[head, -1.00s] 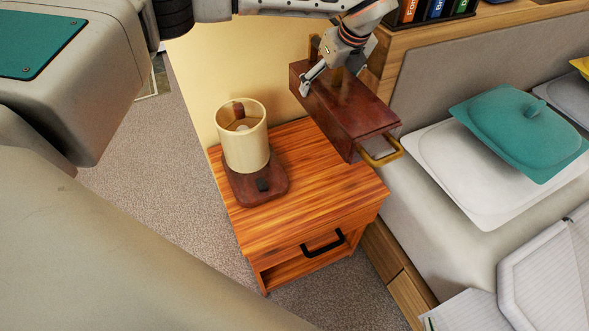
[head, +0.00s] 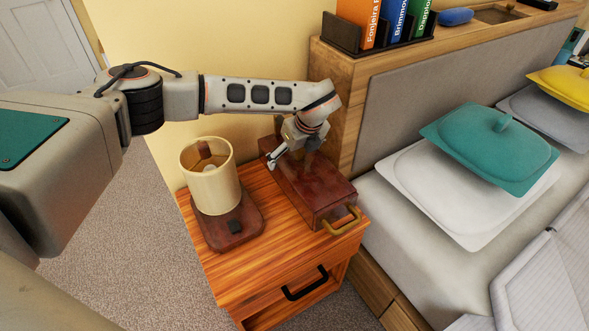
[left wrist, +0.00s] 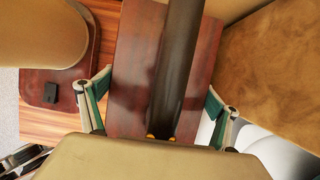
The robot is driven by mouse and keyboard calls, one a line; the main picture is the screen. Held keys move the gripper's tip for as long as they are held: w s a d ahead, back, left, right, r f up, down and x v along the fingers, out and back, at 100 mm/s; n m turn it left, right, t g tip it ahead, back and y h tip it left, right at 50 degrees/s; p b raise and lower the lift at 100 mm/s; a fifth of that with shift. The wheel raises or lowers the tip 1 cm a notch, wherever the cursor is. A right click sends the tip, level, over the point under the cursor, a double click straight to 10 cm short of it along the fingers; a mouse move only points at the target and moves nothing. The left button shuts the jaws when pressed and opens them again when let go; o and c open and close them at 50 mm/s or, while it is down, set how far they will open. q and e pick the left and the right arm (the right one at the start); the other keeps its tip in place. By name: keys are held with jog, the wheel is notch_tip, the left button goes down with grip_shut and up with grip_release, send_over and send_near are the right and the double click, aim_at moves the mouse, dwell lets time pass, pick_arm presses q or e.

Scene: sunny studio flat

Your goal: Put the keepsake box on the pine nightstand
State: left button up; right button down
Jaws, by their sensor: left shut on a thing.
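The keepsake box (head: 318,190) is a long dark red-brown box with a brass handle on its near end. My left gripper (head: 288,150) is shut on it near its far end. In the left wrist view, the fingers (left wrist: 158,108) press on both long sides of the box (left wrist: 130,70). The box is over the right part of the pine nightstand (head: 235,275), low at its top; I cannot tell whether it touches. The orange-striped nightstand has a black drawer handle.
A cream lamp (head: 210,178) on a dark wooden base stands on the left of the nightstand, close beside the box. The bed with a wooden headboard (head: 345,130) is to the right, carrying a teal cushion (head: 490,150). A book rack (head: 390,40) tops the headboard.

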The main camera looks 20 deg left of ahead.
pick_arm(q)
notch_tip(320, 180, down, 5)
jog(key=shift+r+b, duration=0.1)
jog(key=shift+b, duration=0.55)
jog(key=shift+f, duration=0.35)
jog(key=shift+r, duration=0.15)
jog(key=o, duration=1.4)
jog(key=shift+f, duration=0.2)
jog(key=shift+o, duration=0.3)
pick_arm(e)
jog(key=shift+s+a+f, duration=0.25)
jog(key=shift+f, duration=0.05)
pick_arm(q)
jog(key=shift+r, duration=0.1)
pick_arm(e)
jog(key=shift+f, duration=0.1)
